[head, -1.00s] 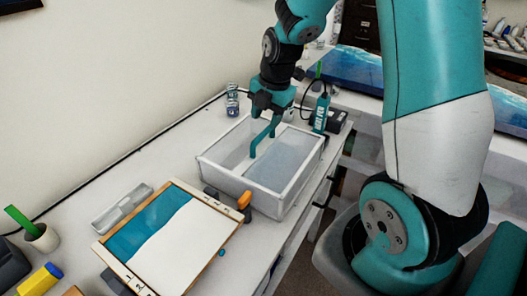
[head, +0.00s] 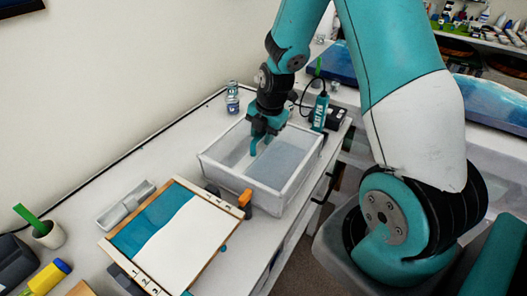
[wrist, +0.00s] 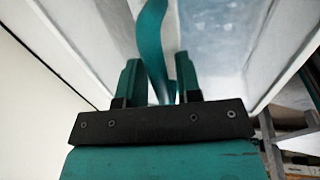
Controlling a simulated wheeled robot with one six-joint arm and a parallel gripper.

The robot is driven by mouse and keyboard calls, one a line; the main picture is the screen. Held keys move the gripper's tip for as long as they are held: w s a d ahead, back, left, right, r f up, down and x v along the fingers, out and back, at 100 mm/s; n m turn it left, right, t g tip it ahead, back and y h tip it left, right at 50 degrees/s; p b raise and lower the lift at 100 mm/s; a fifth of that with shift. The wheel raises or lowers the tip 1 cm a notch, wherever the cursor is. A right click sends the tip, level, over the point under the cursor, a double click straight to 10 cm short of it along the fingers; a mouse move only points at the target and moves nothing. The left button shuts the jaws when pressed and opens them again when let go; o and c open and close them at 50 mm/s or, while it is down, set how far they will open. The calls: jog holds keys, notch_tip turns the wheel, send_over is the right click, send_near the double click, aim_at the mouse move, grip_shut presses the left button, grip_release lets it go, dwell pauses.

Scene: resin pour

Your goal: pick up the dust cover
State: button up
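The dust cover is a pale, see-through box (head: 222,176) with whitish edges, standing on the white worktable in the head view. Its pale wall also fills part of the wrist view (wrist: 85,40). A teal curved handle (wrist: 150,35) runs over it. My gripper (head: 262,146) is low over the top of the cover, and its fingers also show in the wrist view (wrist: 160,75). The fingers are apart, one on each side of the handle, with a small gap visible at the left. The handle is largely hidden by my gripper in the head view.
A framed board (head: 180,230) with a teal and white surface lies in front of the cover, with an orange clamp (head: 245,199) near its corner. A teal bottle (head: 320,112), small cans (head: 232,100) and a grey tray (head: 125,205) stand nearby. A wall borders the left.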

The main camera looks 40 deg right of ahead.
grip_shut()
jog(key=shift+r, duration=0.1)
